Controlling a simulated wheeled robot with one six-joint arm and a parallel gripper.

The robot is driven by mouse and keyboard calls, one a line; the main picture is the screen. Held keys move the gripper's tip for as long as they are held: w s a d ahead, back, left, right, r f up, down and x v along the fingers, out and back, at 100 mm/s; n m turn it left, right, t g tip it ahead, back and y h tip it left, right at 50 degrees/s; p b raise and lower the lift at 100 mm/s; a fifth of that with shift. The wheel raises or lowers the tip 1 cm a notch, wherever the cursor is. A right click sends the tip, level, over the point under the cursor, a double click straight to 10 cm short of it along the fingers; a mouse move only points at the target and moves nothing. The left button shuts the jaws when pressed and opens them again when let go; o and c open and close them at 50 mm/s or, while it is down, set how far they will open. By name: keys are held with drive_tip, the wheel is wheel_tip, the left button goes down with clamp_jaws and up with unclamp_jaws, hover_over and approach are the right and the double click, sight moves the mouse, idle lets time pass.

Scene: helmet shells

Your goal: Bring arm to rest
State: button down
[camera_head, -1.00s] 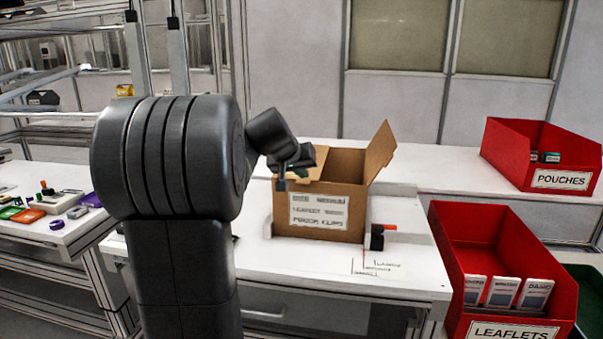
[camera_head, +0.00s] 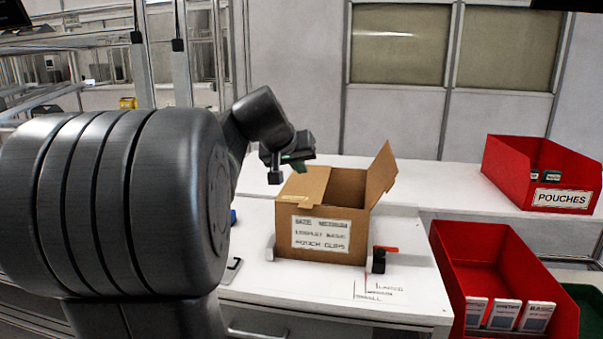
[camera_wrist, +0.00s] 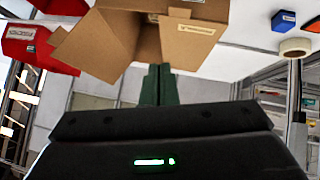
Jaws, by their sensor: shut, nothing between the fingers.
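My gripper (camera_head: 287,171) is at the end of my arm, just left of and above the open cardboard box in the head view. In the wrist view its two green fingers (camera_wrist: 158,84) are together with nothing between them. The cardboard box (camera_head: 322,241) stands on the white table (camera_head: 330,293) with its flaps open and a printed label on its front. The box also shows at the top of the wrist view (camera_wrist: 195,40), beyond the fingertips. The inside of the box is mostly hidden.
A red bin labelled POUCHES (camera_head: 520,178) stands at the back right. Another red bin (camera_head: 470,240) with white leaflets stands at the front right. A small black and red device (camera_head: 379,260) sits right of the box. A blue item (camera_wrist: 283,20) and a tape roll (camera_wrist: 295,47) show in the wrist view.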

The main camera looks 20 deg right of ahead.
drive_tip(key=shift+s+a+r, duration=0.15)
drive_tip(key=shift+s+r, duration=0.05)
drive_tip(key=shift+w+f, duration=0.1)
drive_tip(key=b, duration=0.1)
hover_over(309, 205)
drive_tip(key=s+a, duration=0.2)
wheel_tip(309, 205, down, 7)
drive_tip(key=shift+s+a+f+b, duration=0.1)
drive_tip(key=shift+f+b, duration=0.8)
drive_tip(key=shift+f, duration=0.35)
drive_tip(key=shift+a+f+b, duration=0.1)
drive_tip(key=shift+f+b, duration=0.8)
drive_tip(key=shift+f, duration=0.3)
